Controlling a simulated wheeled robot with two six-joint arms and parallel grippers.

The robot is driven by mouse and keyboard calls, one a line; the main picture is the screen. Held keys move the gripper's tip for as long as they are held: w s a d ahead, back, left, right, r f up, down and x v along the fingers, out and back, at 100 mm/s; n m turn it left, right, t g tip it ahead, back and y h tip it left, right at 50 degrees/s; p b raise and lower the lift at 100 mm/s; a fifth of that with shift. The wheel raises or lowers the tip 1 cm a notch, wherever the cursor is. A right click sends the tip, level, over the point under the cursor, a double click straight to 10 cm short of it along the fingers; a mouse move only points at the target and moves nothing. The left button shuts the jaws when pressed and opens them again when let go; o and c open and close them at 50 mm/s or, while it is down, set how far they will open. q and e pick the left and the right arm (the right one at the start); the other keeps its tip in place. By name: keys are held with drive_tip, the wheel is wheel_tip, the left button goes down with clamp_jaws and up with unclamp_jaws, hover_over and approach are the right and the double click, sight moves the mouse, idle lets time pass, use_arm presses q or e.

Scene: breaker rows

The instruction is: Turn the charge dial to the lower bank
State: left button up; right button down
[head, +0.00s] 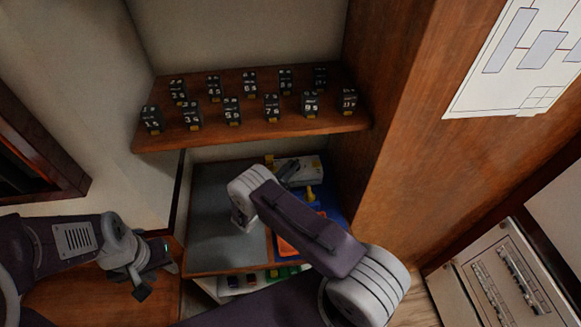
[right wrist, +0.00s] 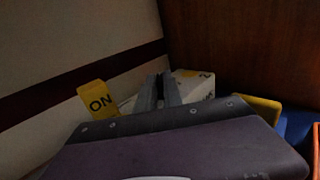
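A white box (head: 308,168) stands at the back of the lower shelf. Its face has dark and yellow marks in the right wrist view (right wrist: 196,84). No charge dial can be made out clearly; my right gripper (head: 290,170) covers part of the box. In the right wrist view the two grey fingers (right wrist: 160,92) stand close together in front of the box, partly behind my dark arm link. Whether they touch or hold anything is hidden. My left gripper (head: 157,281) is open and empty at the lower left, away from the shelves.
Two rows of numbered black breakers (head: 232,110) stand on the upper wooden shelf (head: 250,136). A yellow ON block (right wrist: 100,101) is left of the right fingers. A blue tray (head: 335,213) and an orange item (head: 286,248) lie below. A wooden cabinet wall (head: 390,130) bounds the right.

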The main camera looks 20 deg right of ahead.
drive_tip(key=shift+f+b, duration=0.1)
drive_tip(key=shift+b, duration=0.25)
drive_tip(key=m+g+b, duration=0.1)
drive_tip(key=b, duration=0.1)
drive_tip(key=m+g+h+b, duration=0.1)
drive_tip(key=b, duration=0.2)
drive_tip(key=g+h+b, duration=0.1)
drive_tip(key=b, duration=0.1)
drive_tip(key=shift+w+a+f+m+g, duration=0.15)
drive_tip(key=shift+w+f+m+g, duration=0.15)
drive_tip(key=shift+w+m, duration=0.1)
drive_tip(key=shift+r+g+b, duration=0.3)
drive_tip(key=shift+g+b, duration=0.2)
drive_tip(key=shift+b, duration=0.25)
drive_tip(key=shift+r, duration=0.2)
drive_tip(key=c, duration=1.5)
unclamp_jaws()
